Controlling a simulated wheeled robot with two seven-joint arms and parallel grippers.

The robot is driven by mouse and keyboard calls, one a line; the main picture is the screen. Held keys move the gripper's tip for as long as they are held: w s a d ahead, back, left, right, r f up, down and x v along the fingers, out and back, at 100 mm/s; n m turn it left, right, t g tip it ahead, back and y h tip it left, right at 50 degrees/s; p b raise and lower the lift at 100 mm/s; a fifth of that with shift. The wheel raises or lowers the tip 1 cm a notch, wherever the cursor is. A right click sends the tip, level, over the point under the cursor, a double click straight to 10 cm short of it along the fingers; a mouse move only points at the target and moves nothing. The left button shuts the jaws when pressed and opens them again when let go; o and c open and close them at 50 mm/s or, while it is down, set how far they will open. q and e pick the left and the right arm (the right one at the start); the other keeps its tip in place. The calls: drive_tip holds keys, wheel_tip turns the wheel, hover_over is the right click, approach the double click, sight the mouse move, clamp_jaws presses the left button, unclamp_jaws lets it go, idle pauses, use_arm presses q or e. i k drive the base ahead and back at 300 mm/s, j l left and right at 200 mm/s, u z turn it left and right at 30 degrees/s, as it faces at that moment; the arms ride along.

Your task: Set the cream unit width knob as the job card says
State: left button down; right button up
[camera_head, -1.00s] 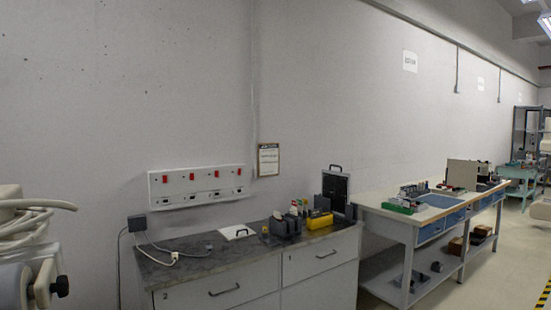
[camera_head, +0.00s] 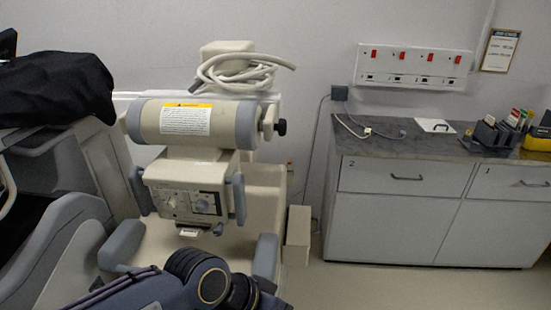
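The cream unit (camera_head: 195,160) stands left of the middle, with a grey-ended cylinder on top bearing a yellow-headed label. Its front control panel (camera_head: 188,202) has a pale knob (camera_head: 171,203) at left and a dial knob (camera_head: 203,206) at right. Their markings are too small to read, so I cannot tell which is the width knob. A framed notice (camera_head: 500,50) hangs on the wall at upper right; its text is unreadable, and I cannot tell if it is the job card. Parts of my arm cross the bottom edge. Neither gripper shows.
A black cloth (camera_head: 55,88) covers a cart at left. A coiled pale cable (camera_head: 240,73) lies on the unit's top. A cream box (camera_head: 298,235) stands at its right. A drawer cabinet (camera_head: 410,210) with a dark top is at right. Open floor lies before the cabinet.

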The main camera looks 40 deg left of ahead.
sight(170, 202)
drive_tip(key=u, duration=1.65)
